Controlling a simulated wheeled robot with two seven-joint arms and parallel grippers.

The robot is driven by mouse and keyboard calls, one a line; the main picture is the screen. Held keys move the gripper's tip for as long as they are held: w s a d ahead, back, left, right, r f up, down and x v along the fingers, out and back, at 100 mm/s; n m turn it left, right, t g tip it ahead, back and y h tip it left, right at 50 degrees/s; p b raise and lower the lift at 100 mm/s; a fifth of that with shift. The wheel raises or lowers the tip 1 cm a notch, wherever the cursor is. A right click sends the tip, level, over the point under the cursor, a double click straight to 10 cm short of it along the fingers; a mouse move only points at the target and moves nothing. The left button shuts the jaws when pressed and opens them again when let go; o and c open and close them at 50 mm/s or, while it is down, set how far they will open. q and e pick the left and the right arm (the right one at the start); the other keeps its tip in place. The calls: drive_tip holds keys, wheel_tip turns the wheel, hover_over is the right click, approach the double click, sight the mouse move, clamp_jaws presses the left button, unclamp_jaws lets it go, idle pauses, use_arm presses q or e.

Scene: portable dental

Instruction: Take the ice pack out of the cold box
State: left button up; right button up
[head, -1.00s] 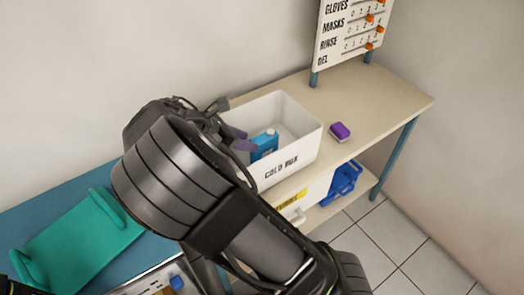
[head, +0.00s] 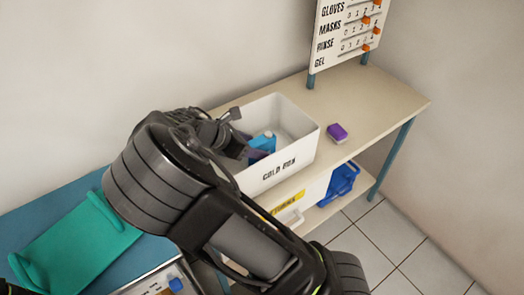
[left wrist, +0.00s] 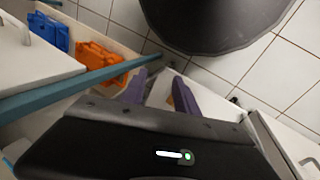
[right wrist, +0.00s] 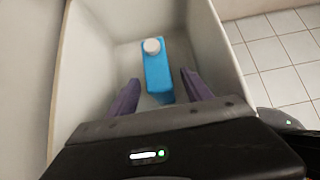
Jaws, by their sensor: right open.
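The white cold box (head: 298,158) stands on the beige table, open at the top, its lettered side facing me. The ice pack (head: 264,143) is a blue block with a white round cap, inside the box. In the right wrist view the ice pack (right wrist: 158,75) lies between and just beyond the purple fingertips of my right gripper (right wrist: 160,90). That gripper is open and reaches into the box; in the head view my arm hides part of it. My left gripper (left wrist: 160,92) shows in the left wrist view with its purple fingers apart, empty, above the floor area.
A purple block (head: 337,133) lies on the table right of the box. A board with orange sliders (head: 345,35) stands at the back.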

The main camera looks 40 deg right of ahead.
drive_tip(key=shift+x, duration=1.5)
clamp_jaws()
